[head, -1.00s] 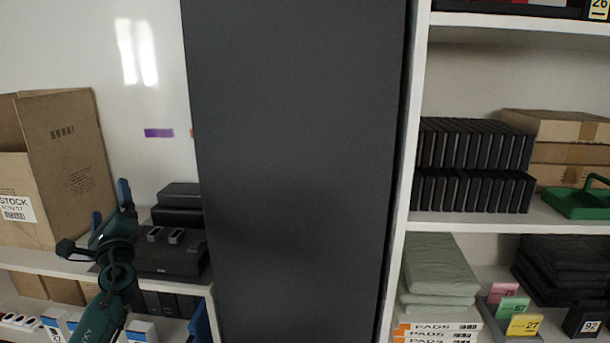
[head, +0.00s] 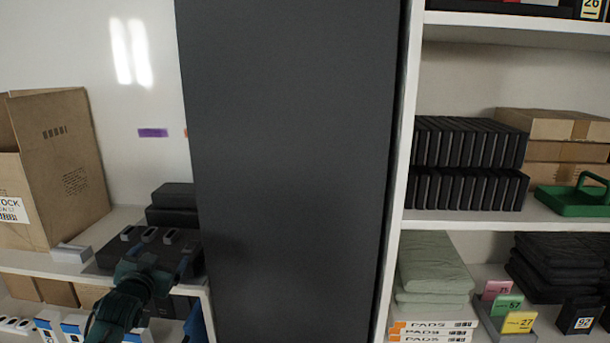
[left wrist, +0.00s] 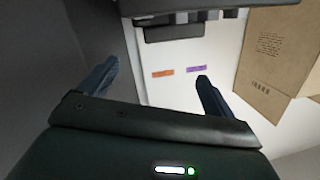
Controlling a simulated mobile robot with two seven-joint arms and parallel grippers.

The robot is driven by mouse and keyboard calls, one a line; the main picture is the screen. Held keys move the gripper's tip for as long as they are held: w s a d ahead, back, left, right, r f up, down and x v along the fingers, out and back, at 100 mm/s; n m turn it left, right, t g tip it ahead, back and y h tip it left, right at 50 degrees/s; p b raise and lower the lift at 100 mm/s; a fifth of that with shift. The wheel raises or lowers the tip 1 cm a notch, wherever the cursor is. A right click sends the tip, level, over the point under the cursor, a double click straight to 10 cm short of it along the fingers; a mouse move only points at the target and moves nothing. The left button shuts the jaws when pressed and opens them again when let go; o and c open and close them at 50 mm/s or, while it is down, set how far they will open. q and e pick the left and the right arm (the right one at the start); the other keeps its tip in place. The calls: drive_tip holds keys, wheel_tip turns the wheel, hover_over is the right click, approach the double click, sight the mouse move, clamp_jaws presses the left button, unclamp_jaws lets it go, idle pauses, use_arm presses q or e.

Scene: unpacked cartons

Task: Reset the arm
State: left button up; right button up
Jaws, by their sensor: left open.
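My left gripper (head: 155,270) is low at the left in the head view, in front of the shelf with the black case. In the left wrist view its two blue fingers (left wrist: 152,82) stand well apart with nothing between them. The black case (head: 110,262) with small grey devices (head: 150,234) on top lies just behind the gripper, which hides part of it. I cannot tell whether they touch. My right gripper is not in view.
An open brown carton (head: 65,165) stands left on the shelf, beside a small grey block (head: 72,253). A tall dark panel (head: 290,170) fills the middle.

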use_arm(q)
drive_tip(key=s+d+f+m+g+h, duration=0.1)
drive_tip(key=s+d+f+g, duration=0.1)
drive_tip(key=s+d+f, duration=0.5)
drive_tip(key=s+d+f+g+h, duration=0.15)
drive_tip(key=s+d+f, duration=0.25)
drive_tip(key=s+f, duration=0.6)
drive_tip(key=s+d+f+g+h, duration=0.1)
drive_tip(key=s+d, duration=0.3)
drive_tip(key=s, duration=0.6)
drive_tip(key=s+d+f+n+g+h, duration=0.1)
drive_tip(key=s+d+f, duration=0.3)
drive_tip(key=s, duration=0.6)
drive_tip(key=shift+s, duration=0.3)
